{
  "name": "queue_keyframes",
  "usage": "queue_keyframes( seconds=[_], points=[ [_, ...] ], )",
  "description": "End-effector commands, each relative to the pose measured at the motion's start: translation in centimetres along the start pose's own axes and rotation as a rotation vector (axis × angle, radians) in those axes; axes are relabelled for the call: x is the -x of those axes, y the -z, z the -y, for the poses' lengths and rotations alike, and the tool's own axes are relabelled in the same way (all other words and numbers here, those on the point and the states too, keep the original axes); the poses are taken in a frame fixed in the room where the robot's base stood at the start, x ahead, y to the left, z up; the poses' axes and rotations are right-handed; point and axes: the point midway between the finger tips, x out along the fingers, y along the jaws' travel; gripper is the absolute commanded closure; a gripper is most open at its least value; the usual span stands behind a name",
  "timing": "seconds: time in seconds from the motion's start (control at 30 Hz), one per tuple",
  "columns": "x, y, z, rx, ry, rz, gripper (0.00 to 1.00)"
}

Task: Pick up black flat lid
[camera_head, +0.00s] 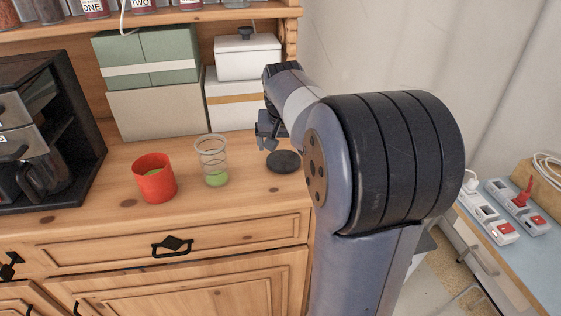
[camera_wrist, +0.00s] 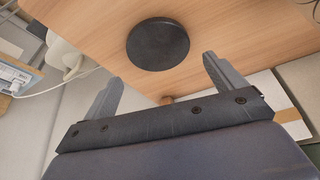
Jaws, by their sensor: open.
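The black flat lid (camera_head: 284,161) lies on the wooden dresser top near its right end, to the right of a clear glass jar (camera_head: 213,160) with green contents. In the wrist view the lid (camera_wrist: 158,44) is a dark disc beyond my fingertips. My gripper (camera_head: 268,138) is above the dresser top, just behind and left of the lid in the head view. Its two fingers show apart in the wrist view (camera_wrist: 160,75), with nothing between them. The lid is apart from the fingers.
A red cup (camera_head: 155,178) stands left of the jar, and a black coffee machine (camera_head: 40,130) is at far left. Stacked boxes (camera_head: 155,110) and a white lidded box (camera_head: 247,57) stand behind. The dresser top (camera_head: 235,205) is bare in front of the lid.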

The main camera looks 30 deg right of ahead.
Motion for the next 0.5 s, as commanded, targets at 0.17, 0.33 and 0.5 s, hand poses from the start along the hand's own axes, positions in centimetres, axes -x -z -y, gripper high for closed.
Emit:
queue_keyframes(
  seconds=[0.17,0.33,0.5],
  points=[
    [-1.3,-0.1,-0.1,0.0,-0.001,0.002,0.0],
    [-3.7,-0.3,-0.4,0.0,-0.001,0.005,0.0],
    [-5.7,-0.3,-0.4,0.0,-0.001,0.003,0.0]
  ],
)
